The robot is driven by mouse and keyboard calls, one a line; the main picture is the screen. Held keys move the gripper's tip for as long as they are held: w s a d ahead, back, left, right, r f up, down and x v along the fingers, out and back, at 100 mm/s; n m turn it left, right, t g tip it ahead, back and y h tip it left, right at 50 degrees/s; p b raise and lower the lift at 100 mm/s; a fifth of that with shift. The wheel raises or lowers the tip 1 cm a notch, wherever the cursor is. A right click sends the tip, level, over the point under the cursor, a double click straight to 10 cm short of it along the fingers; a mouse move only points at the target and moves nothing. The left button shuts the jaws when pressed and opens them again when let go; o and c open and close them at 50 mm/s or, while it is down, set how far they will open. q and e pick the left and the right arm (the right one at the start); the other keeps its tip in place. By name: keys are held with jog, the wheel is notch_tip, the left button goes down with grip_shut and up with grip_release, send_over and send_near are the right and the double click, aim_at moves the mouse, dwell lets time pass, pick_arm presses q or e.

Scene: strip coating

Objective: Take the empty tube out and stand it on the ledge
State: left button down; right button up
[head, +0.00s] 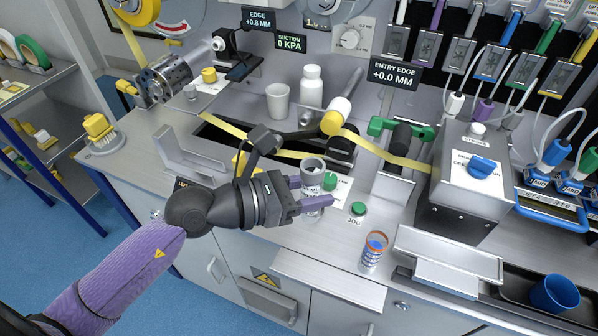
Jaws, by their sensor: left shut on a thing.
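My left gripper (312,192) reaches in from the lower left, its purple fingers closed around a grey cylinder (313,168) with a dark open top and a pale label. The cylinder is roughly upright above the bench front; whether its base touches anything is hard to tell. Another labelled tube, blue and white with an orange rim (373,251), stands upright on the bench, to the right of my gripper. My right gripper is not in view.
Green round buttons (358,208) sit near the gripper. A yellow strip (385,152) runs behind it. A grey box with a blue knob (482,167) stands right. A pale ledge (330,281) fronts the bench.

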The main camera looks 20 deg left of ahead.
aim_at(311, 218)
pick_arm(q)
jog(key=shift+a+f, duration=0.1)
jog(key=shift+f, duration=0.05)
jog(key=shift+r+p, duration=0.2)
jog(key=shift+p, duration=0.2)
notch_tip(311, 218, down, 7)
jog(key=b, duration=0.5)
jog(key=shift+b, duration=0.3)
jog(key=shift+f+b, duration=0.5)
jog(key=shift+f, duration=0.1)
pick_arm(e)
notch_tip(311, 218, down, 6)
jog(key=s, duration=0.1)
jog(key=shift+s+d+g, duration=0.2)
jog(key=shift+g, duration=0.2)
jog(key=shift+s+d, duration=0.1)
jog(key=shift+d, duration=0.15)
pick_arm(q)
jog(key=shift+f, duration=0.15)
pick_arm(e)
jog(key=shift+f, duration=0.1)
pick_arm(q)
jog(key=shift+f+b, duration=0.25)
jog(key=shift+b, duration=0.05)
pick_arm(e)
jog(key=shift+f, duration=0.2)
